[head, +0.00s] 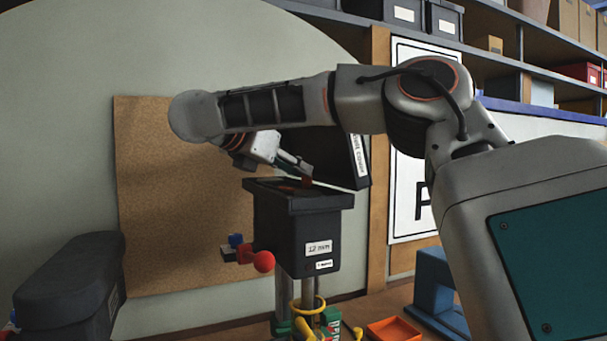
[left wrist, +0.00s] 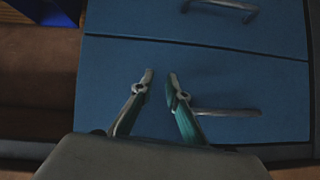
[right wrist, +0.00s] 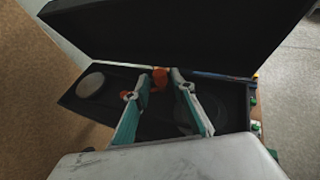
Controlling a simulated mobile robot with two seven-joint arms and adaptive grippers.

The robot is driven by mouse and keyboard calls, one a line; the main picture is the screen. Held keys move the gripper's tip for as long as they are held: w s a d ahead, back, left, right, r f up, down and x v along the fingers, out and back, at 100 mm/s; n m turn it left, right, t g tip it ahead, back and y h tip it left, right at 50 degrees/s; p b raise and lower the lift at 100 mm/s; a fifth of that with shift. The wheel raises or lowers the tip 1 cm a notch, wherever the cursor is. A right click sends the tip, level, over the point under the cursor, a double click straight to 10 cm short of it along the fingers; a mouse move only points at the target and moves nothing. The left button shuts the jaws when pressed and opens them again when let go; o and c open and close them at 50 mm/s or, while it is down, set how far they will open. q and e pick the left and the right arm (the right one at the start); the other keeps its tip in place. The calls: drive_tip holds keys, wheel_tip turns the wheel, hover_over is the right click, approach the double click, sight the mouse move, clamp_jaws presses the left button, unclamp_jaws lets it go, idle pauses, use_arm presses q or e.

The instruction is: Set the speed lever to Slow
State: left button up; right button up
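A black machine head (head: 305,235) with a "12 mm" label has its top lid (head: 343,160) raised. My right gripper (head: 304,172) reaches down into the open top. In the right wrist view its fingers (right wrist: 160,78) stand apart on either side of an orange-red lever (right wrist: 160,76); whether they touch it I cannot tell. Nothing I can read marks a Slow position. A red ball knob (head: 263,261) sticks out from the machine's left side. My left gripper (left wrist: 160,76) is open and empty in front of blue drawers (left wrist: 240,85), and is out of the head view.
Round pulleys (right wrist: 90,85) lie inside the housing. The raised lid stands close behind my right fingers. A dark case (head: 70,285) is at lower left. A blue stand (head: 435,290) and an orange tray (head: 393,329) are at lower right.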

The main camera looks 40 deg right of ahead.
drive_tip(key=x, duration=0.4)
drive_tip(key=shift+w+d+f, duration=0.15)
drive_tip(key=shift+d+f, duration=0.05)
drive_tip(key=shift+d, duration=0.15)
clamp_jaws()
drive_tip(key=shift+r+p, duration=0.1)
drive_tip(key=shift+p, duration=0.25)
